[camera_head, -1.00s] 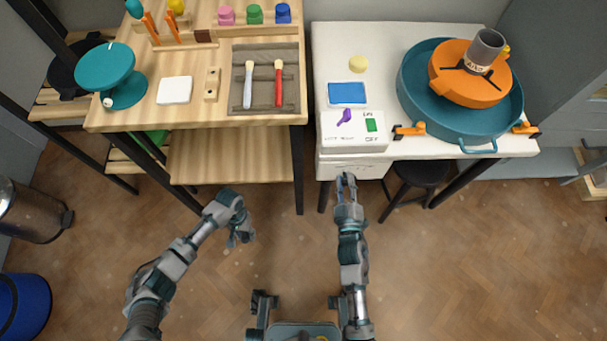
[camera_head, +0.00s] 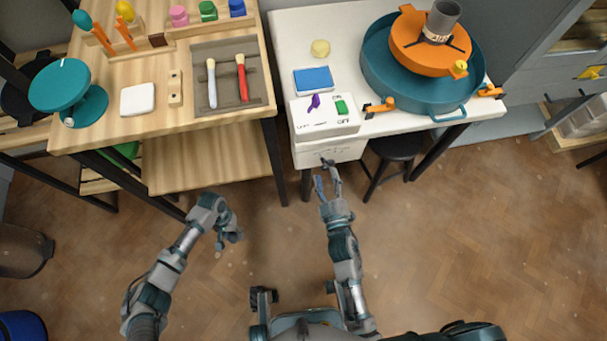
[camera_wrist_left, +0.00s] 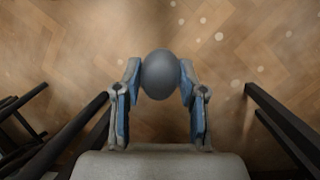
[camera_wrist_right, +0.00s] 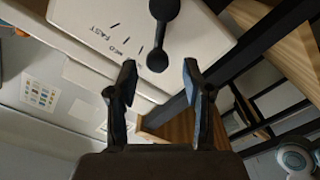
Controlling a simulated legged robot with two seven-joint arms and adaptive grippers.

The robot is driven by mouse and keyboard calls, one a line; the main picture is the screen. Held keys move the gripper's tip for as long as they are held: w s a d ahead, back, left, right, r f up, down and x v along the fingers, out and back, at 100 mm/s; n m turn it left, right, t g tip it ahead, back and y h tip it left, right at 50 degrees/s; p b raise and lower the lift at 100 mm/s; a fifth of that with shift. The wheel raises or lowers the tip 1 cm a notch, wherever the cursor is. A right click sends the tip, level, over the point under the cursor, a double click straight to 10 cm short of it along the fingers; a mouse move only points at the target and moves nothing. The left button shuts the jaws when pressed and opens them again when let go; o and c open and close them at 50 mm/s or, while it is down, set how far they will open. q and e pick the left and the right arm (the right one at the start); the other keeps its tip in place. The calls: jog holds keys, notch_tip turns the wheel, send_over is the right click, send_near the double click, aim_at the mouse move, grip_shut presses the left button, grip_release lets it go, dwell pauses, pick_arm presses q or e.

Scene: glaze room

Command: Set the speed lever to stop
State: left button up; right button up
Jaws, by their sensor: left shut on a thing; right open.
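The speed lever (camera_wrist_right: 158,35) is dark with a round knob, on a white panel with tick marks and the words FAST and MED in the right wrist view. Its knob end lies ahead of and between my right fingertips (camera_wrist_right: 158,75), apart from them. The lever end shows small and dark at the wheel table's front in the head view (camera_head: 327,162). My right gripper (camera_head: 326,184) is open and empty just in front of it. My left gripper (camera_head: 229,233) is low over the floor, shut on a smooth grey rounded object (camera_wrist_left: 160,75). The STOP mark is not visible.
A black stool (camera_head: 397,146) is below. A wooden bench (camera_head: 130,128) is on the left. Floor in front is clear.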

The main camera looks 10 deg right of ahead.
jog(key=s, duration=0.8)
jog(key=shift+s, duration=0.2)
pick_arm(q)
jog(key=shift+s, duration=0.1)
